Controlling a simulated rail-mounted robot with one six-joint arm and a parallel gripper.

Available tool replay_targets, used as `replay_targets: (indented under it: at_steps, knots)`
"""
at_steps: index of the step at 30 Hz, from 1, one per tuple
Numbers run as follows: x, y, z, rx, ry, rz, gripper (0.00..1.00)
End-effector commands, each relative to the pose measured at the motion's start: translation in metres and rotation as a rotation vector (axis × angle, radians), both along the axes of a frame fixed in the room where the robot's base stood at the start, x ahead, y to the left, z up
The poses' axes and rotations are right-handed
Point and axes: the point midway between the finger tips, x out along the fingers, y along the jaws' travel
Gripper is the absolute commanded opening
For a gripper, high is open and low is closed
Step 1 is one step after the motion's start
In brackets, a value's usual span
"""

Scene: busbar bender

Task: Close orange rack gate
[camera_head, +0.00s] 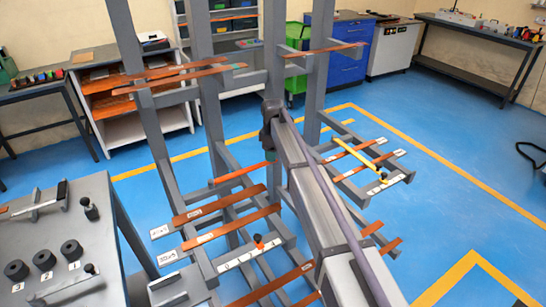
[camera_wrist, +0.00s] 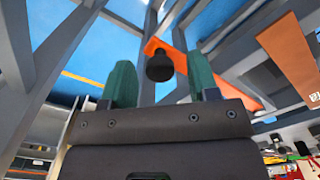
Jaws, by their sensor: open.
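The orange gate (camera_wrist: 238,97) shows in the wrist view as a bright orange bar running from upper middle to the right, partly behind a finger. A black knob (camera_wrist: 160,63) is on its near end. My gripper (camera_wrist: 161,82) is open, its two green fingers apart, with the knob appearing between them. I cannot tell whether the fingers touch it. In the head view a green part of my gripper (camera_head: 270,156) shows beside the rack post, mostly hidden by my arm. A small orange piece with a dark knob (camera_head: 259,241) shows low on the rack.
Copper bars (camera_head: 220,204) lie on the grey rack's arms; one (camera_wrist: 290,58) is close at right in the wrist view. A yellow bar with a knob (camera_head: 360,161) sits on the right rack arms. Grey posts (camera_head: 205,75) stand close around. A grey table (camera_head: 65,225) is at left.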

Motion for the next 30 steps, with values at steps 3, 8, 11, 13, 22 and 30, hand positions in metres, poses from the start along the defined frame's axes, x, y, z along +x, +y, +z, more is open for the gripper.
replay_targets:
  at_steps: [3, 8, 11, 13, 22, 30]
  knots:
    - [0.000, 0.000, 0.001, 0.000, 0.000, 0.000, 0.50]
    - [0.000, 0.000, 0.001, 0.000, 0.000, 0.000, 0.35]
    - [0.000, 0.000, 0.001, 0.000, 0.000, 0.000, 0.25]
    - [0.000, 0.000, 0.001, 0.000, 0.000, 0.000, 0.18]
    - [0.000, 0.000, 0.001, 0.000, 0.000, 0.000, 0.00]
    - [-0.002, -0.011, 0.001, 0.000, 0.000, -0.025, 0.00]
